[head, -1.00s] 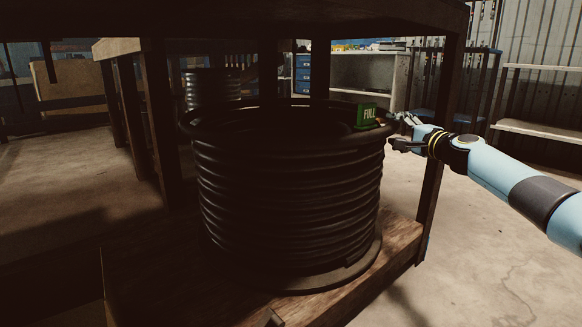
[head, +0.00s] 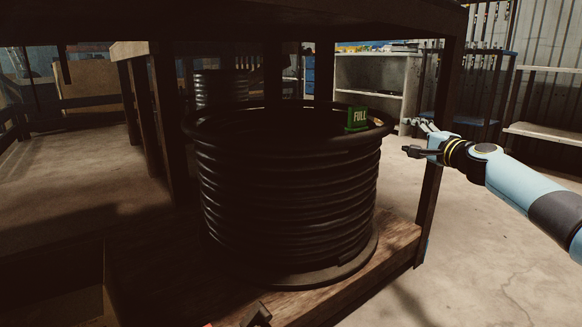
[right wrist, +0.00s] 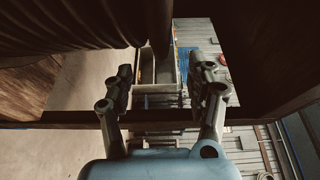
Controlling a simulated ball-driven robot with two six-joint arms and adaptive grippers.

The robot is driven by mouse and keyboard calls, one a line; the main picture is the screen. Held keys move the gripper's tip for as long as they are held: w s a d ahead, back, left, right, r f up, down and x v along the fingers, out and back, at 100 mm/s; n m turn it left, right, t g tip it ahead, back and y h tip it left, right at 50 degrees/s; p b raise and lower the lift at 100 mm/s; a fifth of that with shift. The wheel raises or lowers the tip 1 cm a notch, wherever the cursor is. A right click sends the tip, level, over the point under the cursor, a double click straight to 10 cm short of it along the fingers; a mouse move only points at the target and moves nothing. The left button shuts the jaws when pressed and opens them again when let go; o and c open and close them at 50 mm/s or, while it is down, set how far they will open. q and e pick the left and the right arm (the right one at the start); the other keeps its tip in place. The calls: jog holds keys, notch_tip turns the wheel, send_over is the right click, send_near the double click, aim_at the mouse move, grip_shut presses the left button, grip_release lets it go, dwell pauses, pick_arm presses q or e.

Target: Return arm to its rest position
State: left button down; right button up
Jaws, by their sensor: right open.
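My right arm comes in from the right in the head view. Its right gripper (head: 416,138) is open and empty, to the right of the black hose reel (head: 290,200) and apart from it. In the right wrist view the two fingers of the right gripper (right wrist: 165,85) are spread with nothing between them. A green block marked "FULL" (head: 356,119) sits on the reel's top rim, left of the gripper. My left gripper is in neither view.
The reel stands on a wooden shelf (head: 395,240) under a dark tabletop (head: 230,20). A dark post (head: 430,195) stands close to my right gripper. Pale shelving (head: 368,75) is behind. Open concrete floor (head: 470,260) lies at the right.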

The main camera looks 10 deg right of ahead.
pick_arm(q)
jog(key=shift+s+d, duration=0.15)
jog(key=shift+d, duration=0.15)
